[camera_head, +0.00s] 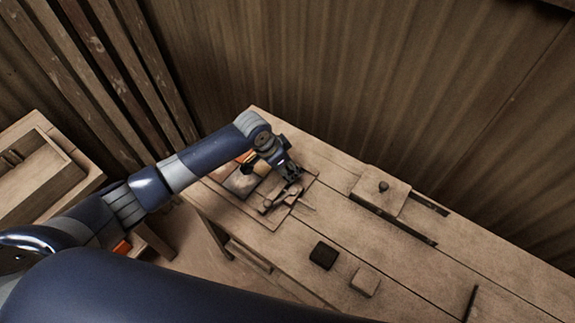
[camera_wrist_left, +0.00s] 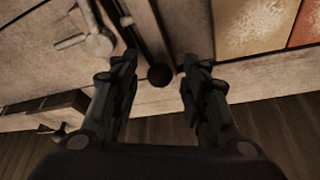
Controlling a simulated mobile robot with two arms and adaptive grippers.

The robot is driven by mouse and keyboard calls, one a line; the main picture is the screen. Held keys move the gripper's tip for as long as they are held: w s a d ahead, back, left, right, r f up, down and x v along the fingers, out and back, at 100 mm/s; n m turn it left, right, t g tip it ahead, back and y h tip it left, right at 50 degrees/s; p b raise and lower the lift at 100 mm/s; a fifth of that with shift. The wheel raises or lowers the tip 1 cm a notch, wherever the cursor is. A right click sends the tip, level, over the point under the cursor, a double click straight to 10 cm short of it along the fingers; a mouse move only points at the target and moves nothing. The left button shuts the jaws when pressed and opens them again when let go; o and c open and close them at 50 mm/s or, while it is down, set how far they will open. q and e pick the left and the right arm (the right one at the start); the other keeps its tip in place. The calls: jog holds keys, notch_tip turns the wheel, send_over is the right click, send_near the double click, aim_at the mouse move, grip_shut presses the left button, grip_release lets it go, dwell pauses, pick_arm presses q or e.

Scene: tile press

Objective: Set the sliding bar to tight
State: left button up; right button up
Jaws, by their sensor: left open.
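My left gripper (camera_head: 291,171) reaches over a board (camera_head: 296,211) with coloured tiles at the far left part of the workbench. In the left wrist view the gripper (camera_wrist_left: 159,66) is open. A dark round knob (camera_wrist_left: 160,76) shows between its fingertips, with a gap on both sides; I cannot tell if it lies deep between them. A thin dark bar (camera_wrist_left: 142,38), seemingly the sliding bar, runs up from near the knob. A pale wooden lever (camera_wrist_left: 98,43) lies left of it; it also shows in the head view (camera_head: 268,205). The gripper hides part of the board. No setting mark is readable.
A wooden block with a dark knob (camera_head: 384,186) sits by a slot at the back of the bench. A dark tile (camera_head: 323,255) and a pale tile (camera_head: 365,281) lie nearer the front. An open wooden box (camera_head: 62,180) stands at the left. A wall closes the back.

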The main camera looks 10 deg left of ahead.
pick_arm(q)
jog(key=shift+c, duration=0.5)
grip_shut()
jog(key=a, duration=0.1)
jog(key=w+a, duration=0.1)
jog(key=a, duration=0.1)
jog(key=w+a, duration=0.1)
jog(key=shift+a, duration=0.4)
jog(key=shift+o, duration=0.5)
grip_release()
jog(key=shift+d, duration=0.1)
jog(key=shift+r, duration=0.35)
jog(key=v, duration=1.1)
jog(key=shift+s, duration=0.15)
